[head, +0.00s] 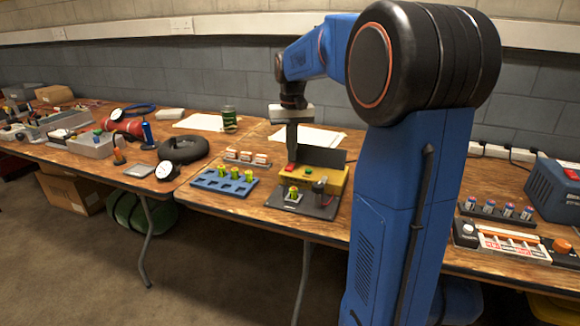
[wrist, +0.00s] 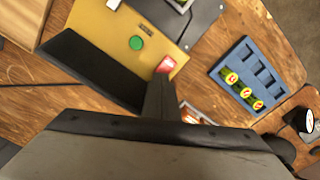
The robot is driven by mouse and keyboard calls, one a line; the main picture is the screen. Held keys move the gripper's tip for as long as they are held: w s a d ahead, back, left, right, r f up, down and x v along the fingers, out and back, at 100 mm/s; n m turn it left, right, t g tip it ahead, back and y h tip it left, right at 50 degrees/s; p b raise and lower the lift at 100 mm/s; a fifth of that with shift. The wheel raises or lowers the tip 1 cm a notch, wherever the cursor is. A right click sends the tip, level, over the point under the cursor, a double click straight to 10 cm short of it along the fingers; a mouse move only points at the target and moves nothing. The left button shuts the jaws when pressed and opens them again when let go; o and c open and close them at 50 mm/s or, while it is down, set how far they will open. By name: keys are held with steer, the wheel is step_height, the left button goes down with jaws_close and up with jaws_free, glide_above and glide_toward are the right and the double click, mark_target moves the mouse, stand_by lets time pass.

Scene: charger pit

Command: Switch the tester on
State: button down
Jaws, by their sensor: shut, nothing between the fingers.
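The tester (head: 327,183) is a yellow box with a dark upright panel behind it and a dark base in front. It has a green button (wrist: 137,43) and a red rocker switch (wrist: 166,64) on its yellow top. A green-and-yellow cell (head: 293,193) stands on the base's light plate. My gripper (head: 292,158) is shut and empty, pointing down at the red switch. In the wrist view the fingertips (wrist: 160,84) are right beside the switch and cover part of its edge. I cannot tell whether they touch it or which way it is set.
A blue tray (head: 211,186) with several green cells is left of the tester. A rack of white-and-red cells (head: 247,158) stands behind the tray. A white paper sheet (head: 320,135) lies behind the tester. A dark rack of cells (head: 498,214) is far right.

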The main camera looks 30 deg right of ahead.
mark_target(292, 164)
steer(key=shift+f, duration=0.7)
stand_by(0.6)
step_height(292, 164, up, 7)
stand_by(1.0)
stand_by(0.5)
steer(key=s+a+f+n+t, duration=0.1)
steer(key=s+a+f, duration=0.3)
steer(key=s, duration=0.6)
steer(key=s+a+f+n+t, duration=0.2)
steer(key=s+a+f, duration=0.3)
steer(key=s, duration=0.5)
steer(key=s+a+f+n+t, duration=0.1)
steer(key=s+a+f, duration=0.4)
steer(key=s, duration=0.5)
steer(key=shift+a+t, duration=0.4)
steer(key=shift+a, duration=0.5)
steer(key=shift+s, duration=0.1)
